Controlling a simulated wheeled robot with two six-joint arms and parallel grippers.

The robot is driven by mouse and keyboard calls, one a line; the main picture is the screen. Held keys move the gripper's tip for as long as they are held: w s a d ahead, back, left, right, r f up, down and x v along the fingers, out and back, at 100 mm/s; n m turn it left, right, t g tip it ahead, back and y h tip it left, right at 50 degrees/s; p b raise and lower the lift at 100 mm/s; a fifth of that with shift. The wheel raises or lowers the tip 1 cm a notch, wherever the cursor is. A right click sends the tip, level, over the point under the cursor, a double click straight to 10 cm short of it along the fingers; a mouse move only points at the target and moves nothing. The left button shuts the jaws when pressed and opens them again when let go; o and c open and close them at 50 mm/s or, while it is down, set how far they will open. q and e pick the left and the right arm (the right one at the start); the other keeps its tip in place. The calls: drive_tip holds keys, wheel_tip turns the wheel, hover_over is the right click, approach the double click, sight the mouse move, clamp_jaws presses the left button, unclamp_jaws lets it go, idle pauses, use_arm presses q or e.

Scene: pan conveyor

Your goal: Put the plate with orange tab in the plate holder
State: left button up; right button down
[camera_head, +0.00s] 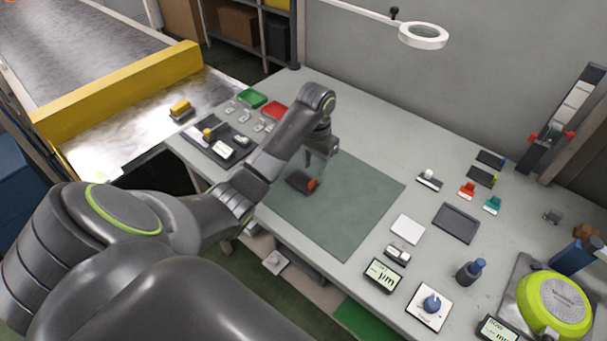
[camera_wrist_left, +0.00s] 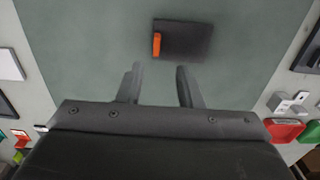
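The dark plate (camera_head: 298,181) with an orange tab (camera_head: 312,184) lies flat on the green mat. In the left wrist view the plate (camera_wrist_left: 186,40) lies ahead of the fingertips, its orange tab (camera_wrist_left: 157,44) on the left edge. My left gripper (camera_head: 316,168) is just above and beside it. In the wrist view its two fingers (camera_wrist_left: 160,72) are apart with nothing between them. I cannot tell for sure which item is the plate holder; a dark shallow tray (camera_head: 456,223) lies right of the mat. My right gripper is not in view.
Other dark plates with blue (camera_head: 491,158) and yellow (camera_head: 480,177) tabs lie at the back right. A dark tray with parts (camera_head: 205,150) and red and green bins (camera_head: 252,98) are left. A magnifier ring (camera_head: 422,42) hangs above. The mat (camera_head: 350,220) is otherwise clear.

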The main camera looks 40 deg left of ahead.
sight(314, 180)
use_arm(q)
drive_tip(key=f+b, duration=0.1)
drive_tip(key=f, duration=0.1)
drive_tip(key=f+b, duration=0.1)
drive_tip(key=shift+s+d+f+b, duration=0.1)
drive_tip(key=shift+s+d+b, duration=0.15)
drive_tip(key=shift+b, duration=0.05)
wheel_tip(314, 180, down, 2)
drive_tip(key=shift+c, duration=0.2)
clamp_jaws()
